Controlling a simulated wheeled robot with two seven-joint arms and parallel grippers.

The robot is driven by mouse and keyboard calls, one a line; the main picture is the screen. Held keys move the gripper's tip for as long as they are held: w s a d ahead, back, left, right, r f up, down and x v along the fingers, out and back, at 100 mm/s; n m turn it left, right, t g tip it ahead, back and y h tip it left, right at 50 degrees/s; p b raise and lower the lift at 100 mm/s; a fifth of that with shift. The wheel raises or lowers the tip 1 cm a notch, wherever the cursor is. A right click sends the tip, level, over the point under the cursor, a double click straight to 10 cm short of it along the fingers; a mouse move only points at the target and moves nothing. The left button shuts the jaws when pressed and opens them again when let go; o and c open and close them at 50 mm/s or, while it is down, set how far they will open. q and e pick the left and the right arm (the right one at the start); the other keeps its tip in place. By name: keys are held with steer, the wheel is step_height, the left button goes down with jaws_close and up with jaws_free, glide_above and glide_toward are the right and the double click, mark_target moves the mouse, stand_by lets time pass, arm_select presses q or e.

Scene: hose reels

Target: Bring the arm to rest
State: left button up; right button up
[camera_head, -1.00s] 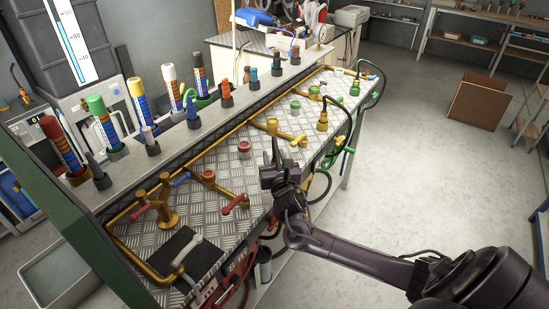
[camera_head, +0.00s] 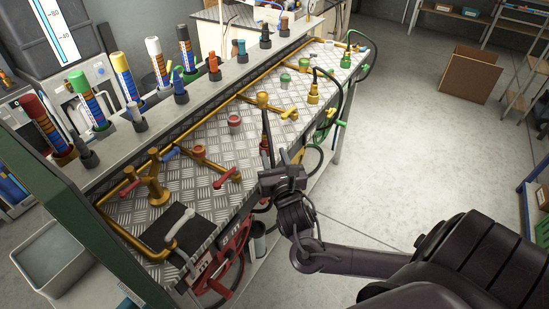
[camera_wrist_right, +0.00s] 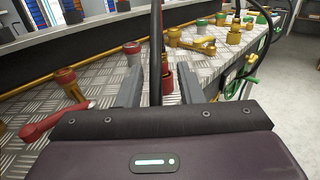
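My right arm comes in from the lower right of the head view. Its gripper (camera_head: 272,160) is at the front edge of the metal bench (camera_head: 215,205). In the right wrist view the two grey fingers (camera_wrist_right: 161,82) stand apart. A black hose (camera_wrist_right: 155,45) with a red fitting (camera_wrist_right: 168,86) shows upright between and beyond them, with gaps on both sides. The hose (camera_head: 267,125) also rises beside the gripper in the head view. Whether a finger touches it is unclear. My left gripper is out of view.
Brass pipes with red-handled valves (camera_head: 228,178) and a red cap (camera_head: 235,123) are on the bench. Coloured tubes stand in a row behind. A red hose reel (camera_head: 235,250) hangs below the front edge.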

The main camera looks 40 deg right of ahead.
stand_by(0.4)
steer(key=s+a+f+m+g+y, duration=0.25)
steer(key=a+f+m, duration=0.2)
steer(key=m, duration=0.25)
steer(key=s+a+f+m+g+y, duration=0.2)
steer(key=s+a+f+m+g, duration=0.15)
steer(key=a+m, duration=0.3)
steer(key=s+a+r+m+g+y, duration=0.1)
steer(key=s+a+m+g+y, duration=0.2)
steer(key=s+m+g, duration=0.8)
steer(key=s+f+m+t, duration=0.1)
steer(key=s+f+m, duration=0.1)
steer(key=f, duration=1.3)
steer(key=s+f+m+t, duration=0.2)
steer(key=f+m, duration=0.1)
steer(key=f, duration=1.1)
steer(key=s+d+f+g, duration=0.1)
steer(key=s+d+f, duration=0.2)
steer(key=s+f, duration=1.6)
steer(key=shift+s+g+h, duration=0.25)
steer(key=shift+g+h, duration=0.05)
steer(key=shift+h, duration=0.05)
